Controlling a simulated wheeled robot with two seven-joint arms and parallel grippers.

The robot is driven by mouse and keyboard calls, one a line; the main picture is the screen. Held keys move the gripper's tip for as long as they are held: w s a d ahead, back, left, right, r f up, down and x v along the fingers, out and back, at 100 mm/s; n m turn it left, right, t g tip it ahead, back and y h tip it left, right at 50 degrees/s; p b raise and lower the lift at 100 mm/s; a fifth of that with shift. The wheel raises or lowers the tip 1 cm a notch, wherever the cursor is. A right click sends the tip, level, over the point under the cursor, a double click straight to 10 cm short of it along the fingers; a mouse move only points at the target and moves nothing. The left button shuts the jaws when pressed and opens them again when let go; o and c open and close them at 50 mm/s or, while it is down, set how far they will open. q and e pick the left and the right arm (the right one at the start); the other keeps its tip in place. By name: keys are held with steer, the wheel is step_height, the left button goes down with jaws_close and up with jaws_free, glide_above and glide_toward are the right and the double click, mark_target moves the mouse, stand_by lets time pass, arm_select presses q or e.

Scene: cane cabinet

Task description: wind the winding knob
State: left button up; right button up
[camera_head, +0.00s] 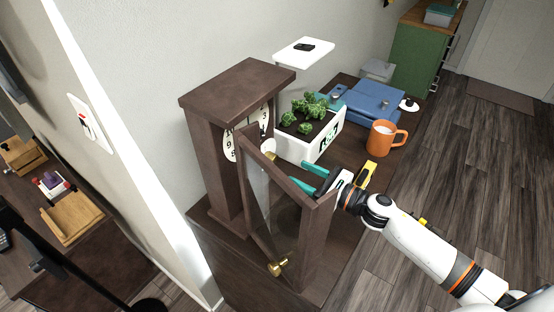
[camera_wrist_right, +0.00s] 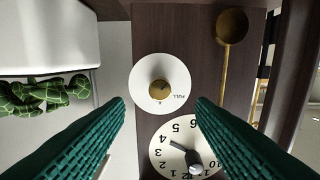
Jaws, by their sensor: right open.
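The winding knob (camera_wrist_right: 160,90) is a small gold knob at the centre of a white disc marked "FULL" (camera_wrist_right: 146,72), in the right wrist view. The white clock dial (camera_wrist_right: 172,160) with black numerals shows upside down below it. The dark wooden clock case (camera_head: 236,92) stands on the cabinet in the head view, its glazed door (camera_head: 283,215) swung open. My right gripper (camera_head: 317,181) is inside the door side of the case, with teal fingers. Its open fingers (camera_wrist_right: 160,106) lie either side of the knob in the wrist view, apart from it. My left gripper is not seen.
A gold door knob (camera_head: 277,267) is low on the open door. A white planter (camera_head: 305,148) with green succulents stands beside the case. An orange mug (camera_head: 384,138) and a blue box (camera_head: 372,103) are farther right. A gold rod with a round end (camera_wrist_right: 232,27) hangs near the knob.

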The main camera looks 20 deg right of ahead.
mark_target(276, 161)
steer(key=p+x, duration=0.1)
steer(key=x, duration=0.7)
steer(key=shift+w+a+p, duration=0.15)
steer(key=shift+w+p, duration=0.1)
steer(key=shift+p, duration=0.15)
steer(key=c, duration=1)
